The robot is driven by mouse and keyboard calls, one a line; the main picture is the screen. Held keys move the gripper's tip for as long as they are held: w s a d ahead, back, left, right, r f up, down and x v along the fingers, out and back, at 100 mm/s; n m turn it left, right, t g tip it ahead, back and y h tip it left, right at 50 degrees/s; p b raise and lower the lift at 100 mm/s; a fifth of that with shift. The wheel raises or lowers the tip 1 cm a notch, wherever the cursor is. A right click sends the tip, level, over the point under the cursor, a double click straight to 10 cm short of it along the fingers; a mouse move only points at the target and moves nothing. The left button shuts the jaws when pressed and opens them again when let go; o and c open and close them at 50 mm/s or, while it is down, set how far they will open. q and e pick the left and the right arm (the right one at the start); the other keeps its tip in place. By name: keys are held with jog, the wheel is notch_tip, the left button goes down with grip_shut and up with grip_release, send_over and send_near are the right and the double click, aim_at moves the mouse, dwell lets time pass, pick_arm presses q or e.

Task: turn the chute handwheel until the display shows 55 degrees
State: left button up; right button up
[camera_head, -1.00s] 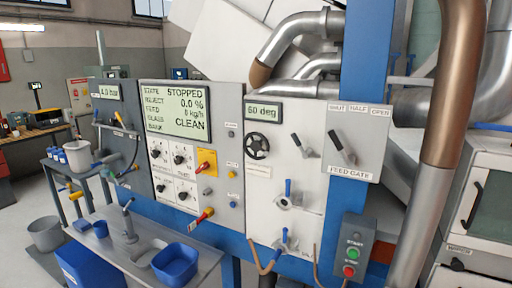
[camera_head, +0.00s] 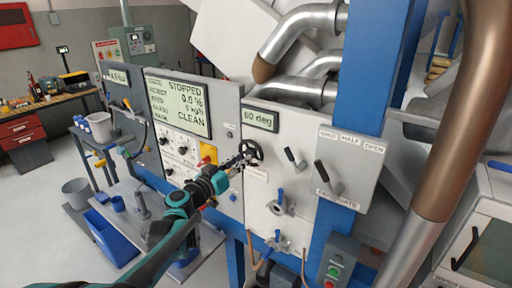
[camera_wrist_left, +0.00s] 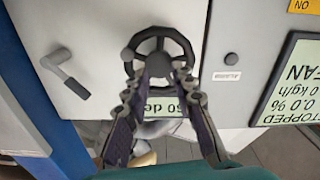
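The chute handwheel (camera_head: 250,152) is a black spoked wheel on the white panel, below a small display (camera_head: 260,118) that reads 60 deg. My left gripper (camera_head: 240,161) is at the wheel's left side in the head view. In the left wrist view, which is upside down, the wheel (camera_wrist_left: 159,47) lies just beyond my left gripper (camera_wrist_left: 159,70). Its two fingers are apart, with tips near the wheel's rim and the display (camera_wrist_left: 165,106) partly showing between them. I cannot tell whether they touch the rim. My right gripper is in neither view.
A large screen (camera_head: 178,105) reads STOPPED and CLEAN, left of the wheel. Two levers, the nearer-wheel one (camera_head: 294,158) and the feed-gate lever (camera_head: 328,180), stand out to the right. Blue-handled valves (camera_head: 280,205) sit below.

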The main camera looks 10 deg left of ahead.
aim_at(252, 150)
pick_arm(q)
jog(key=x, duration=0.6)
jog(key=shift+w, duration=0.15)
jog(key=shift+d, duration=0.1)
grip_shut()
